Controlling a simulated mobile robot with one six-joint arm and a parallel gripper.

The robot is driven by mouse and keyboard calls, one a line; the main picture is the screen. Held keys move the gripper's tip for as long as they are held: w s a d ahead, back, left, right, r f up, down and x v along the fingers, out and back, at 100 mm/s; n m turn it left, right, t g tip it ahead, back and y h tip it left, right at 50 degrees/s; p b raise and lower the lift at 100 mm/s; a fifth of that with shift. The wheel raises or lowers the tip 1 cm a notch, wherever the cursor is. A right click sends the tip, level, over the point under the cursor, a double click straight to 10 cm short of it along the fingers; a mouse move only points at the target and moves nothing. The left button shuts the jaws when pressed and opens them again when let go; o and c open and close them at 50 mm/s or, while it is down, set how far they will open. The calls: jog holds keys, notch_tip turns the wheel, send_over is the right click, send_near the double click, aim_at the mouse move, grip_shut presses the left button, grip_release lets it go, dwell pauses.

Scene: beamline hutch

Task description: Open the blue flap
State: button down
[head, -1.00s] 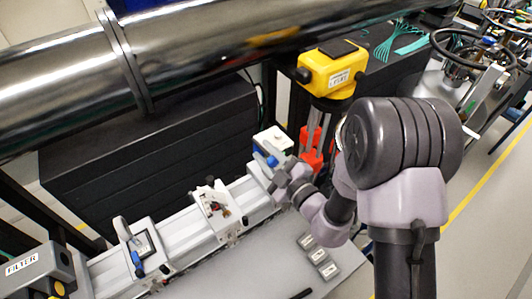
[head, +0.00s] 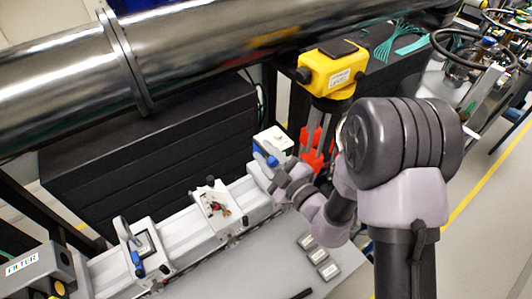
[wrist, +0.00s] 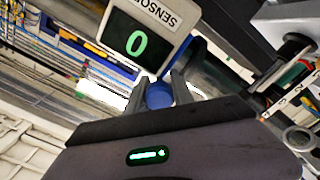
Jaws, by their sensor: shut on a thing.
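The sensor box (wrist: 145,35) shows a green 0 on a dark display and the label SENSOR in the wrist view. In the head view the white box (head: 273,138) stands at the far end of the rail. The blue flap (wrist: 158,96) shows as a rounded blue piece just below the box, between my fingertips. My gripper (wrist: 158,90) is shut on it. In the head view my gripper (head: 268,158) is at the box's front, with blue showing at the fingers. The fingers hide part of the flap, and its angle is hard to tell.
A yellow device (head: 332,70) on a red-legged stand is just right of the box. A white rail (head: 185,236) carries other mounts, one with a blue handle (head: 137,260). A large metal pipe (head: 220,50) runs above. Small grey blocks (head: 318,256) lie on the bench.

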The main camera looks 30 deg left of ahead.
jog(key=shift+f, duration=0.1)
dwell(0.4)
jog(key=c, duration=1.1)
grip_release()
jog(key=p+v, duration=0.5)
jog(key=v, duration=1.2)
jog(key=shift+s+d, duration=0.1)
jog(key=shift+d, duration=0.15)
